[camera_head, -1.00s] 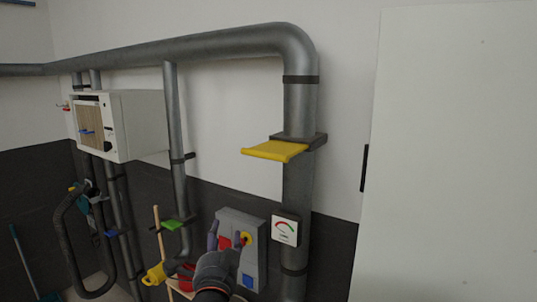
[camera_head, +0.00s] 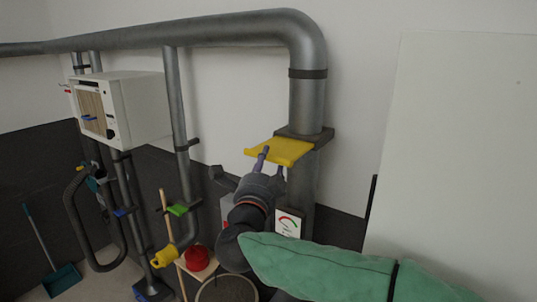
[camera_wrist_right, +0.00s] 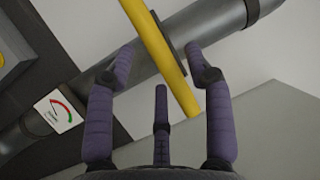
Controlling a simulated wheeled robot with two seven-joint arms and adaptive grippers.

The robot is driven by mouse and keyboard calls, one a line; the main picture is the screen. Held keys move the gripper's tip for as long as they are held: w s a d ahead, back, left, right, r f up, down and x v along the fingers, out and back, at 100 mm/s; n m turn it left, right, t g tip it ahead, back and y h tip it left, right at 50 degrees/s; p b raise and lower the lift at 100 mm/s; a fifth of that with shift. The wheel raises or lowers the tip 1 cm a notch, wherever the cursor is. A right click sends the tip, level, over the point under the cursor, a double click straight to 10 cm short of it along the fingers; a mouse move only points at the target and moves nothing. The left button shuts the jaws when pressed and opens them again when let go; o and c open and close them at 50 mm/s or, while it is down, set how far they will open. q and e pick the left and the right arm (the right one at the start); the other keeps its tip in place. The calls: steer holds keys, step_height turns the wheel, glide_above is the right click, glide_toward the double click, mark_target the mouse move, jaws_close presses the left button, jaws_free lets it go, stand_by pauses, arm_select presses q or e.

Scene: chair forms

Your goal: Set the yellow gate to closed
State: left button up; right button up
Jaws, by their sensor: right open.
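The yellow gate (camera_head: 292,150) is a flat yellow plate that sticks out to the left from a dark collar (camera_head: 318,137) on the thick grey pipe. In the right wrist view the gate (camera_wrist_right: 150,38) is a long yellow bar seen almost edge-on. My right gripper (camera_head: 271,163) is open and empty, just below and in front of the plate. In the wrist view its purple fingers (camera_wrist_right: 159,65) stand on either side of the bar's near end. I cannot tell whether any finger touches it. My left gripper is not in view.
A gauge (camera_head: 287,222) sits on the same pipe below the gate, partly behind my arm. A white box (camera_head: 140,110) hangs at left, and a green lever (camera_head: 178,209) is on a thinner pipe. A large pale panel (camera_head: 465,150) stands at right.

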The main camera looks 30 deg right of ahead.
mark_target(285, 146)
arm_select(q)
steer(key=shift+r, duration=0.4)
arm_select(e)
steer(key=shift+x, duration=1.3)
jaws_close()
